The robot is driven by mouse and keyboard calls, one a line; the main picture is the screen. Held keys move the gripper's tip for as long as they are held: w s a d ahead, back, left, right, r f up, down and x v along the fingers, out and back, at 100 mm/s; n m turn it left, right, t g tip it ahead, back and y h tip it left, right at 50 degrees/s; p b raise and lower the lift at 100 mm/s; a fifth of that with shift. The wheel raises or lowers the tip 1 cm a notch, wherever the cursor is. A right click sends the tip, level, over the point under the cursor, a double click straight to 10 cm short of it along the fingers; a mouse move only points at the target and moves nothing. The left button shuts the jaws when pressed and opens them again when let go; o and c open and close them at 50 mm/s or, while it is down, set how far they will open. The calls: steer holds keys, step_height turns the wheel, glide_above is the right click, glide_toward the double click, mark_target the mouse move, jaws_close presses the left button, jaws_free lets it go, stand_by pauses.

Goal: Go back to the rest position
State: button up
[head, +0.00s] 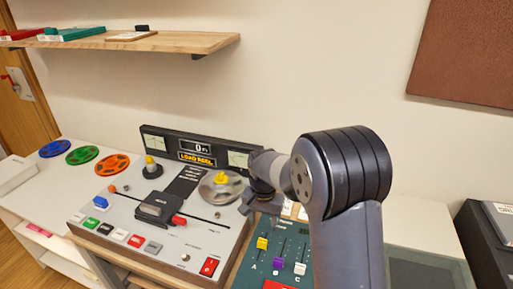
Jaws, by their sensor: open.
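My arm rises at the right of the head view, and its wrist bends left toward the back of the tape machine (125,215). My gripper (262,212) is small in the picture, just right of the silver reel hub with a yellow knob (222,187), above the gap between the tape machine and the green mixer panel (262,268). It is open, and I see nothing held in it. My arm partly hides the gripper and the right side of the mixer.
Blue (54,148), green (82,155) and orange (112,165) reels lie on the white table at the left. The machine's display (197,152) reads "LOAD REEL". A wooden shelf (180,42) hangs above. A dark box (490,240) stands at the right edge.

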mark_target(262, 240)
step_height(262, 240, down, 10)
steer(key=shift+r+p, duration=0.15)
steer(key=shift+p, duration=0.3)
steer(key=shift+s+a+r, duration=0.1)
steer(key=shift+s+a, duration=0.25)
steer(key=shift+s, duration=0.5)
steer(key=shift+s+a, duration=0.3)
steer(key=shift+s, duration=0.55)
